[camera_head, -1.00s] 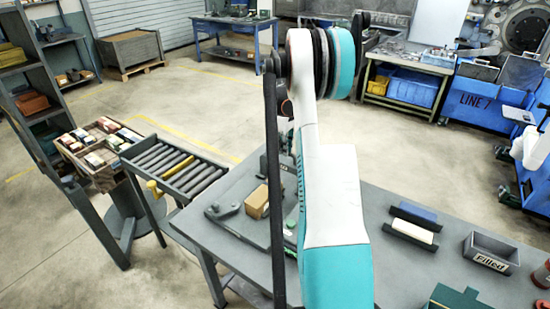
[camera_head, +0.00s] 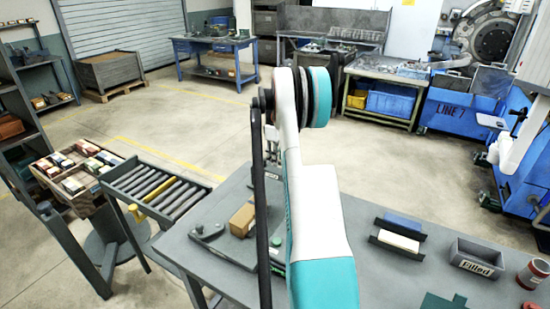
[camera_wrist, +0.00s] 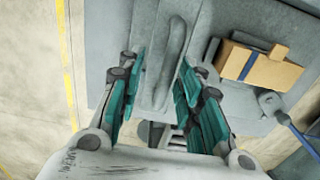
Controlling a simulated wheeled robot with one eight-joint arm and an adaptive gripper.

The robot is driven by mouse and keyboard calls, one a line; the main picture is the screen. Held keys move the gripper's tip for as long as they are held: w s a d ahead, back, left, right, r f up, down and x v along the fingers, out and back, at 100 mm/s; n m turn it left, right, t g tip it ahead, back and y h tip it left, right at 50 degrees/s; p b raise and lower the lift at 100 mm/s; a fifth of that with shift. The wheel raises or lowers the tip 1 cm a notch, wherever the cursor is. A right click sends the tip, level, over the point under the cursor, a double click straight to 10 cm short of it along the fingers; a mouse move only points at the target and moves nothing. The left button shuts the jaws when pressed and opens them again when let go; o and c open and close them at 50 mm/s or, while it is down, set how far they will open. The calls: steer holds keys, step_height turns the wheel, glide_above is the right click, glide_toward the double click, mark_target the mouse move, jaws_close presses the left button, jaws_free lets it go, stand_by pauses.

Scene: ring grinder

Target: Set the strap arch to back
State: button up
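My gripper (camera_wrist: 158,98) is open in the wrist view, its two teal-padded fingers apart. A long raised grey bar (camera_wrist: 174,48) lies between and beyond the fingers, apparently part of the strapping fixture; I cannot tell for sure that it is the strap arch. No finger clearly touches it. A cardboard box (camera_wrist: 262,66) with a blue strap sits right of it.
A roller conveyor (camera_head: 150,188) and a crate of small boxes (camera_head: 78,172) stand left. Floor behind is open.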

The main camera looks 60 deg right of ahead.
steer(key=shift+a+r, duration=0.1)
steer(key=shift+a, duration=0.05)
step_height(320, 180, up, 12)
stand_by(0.6)
stand_by(0.4)
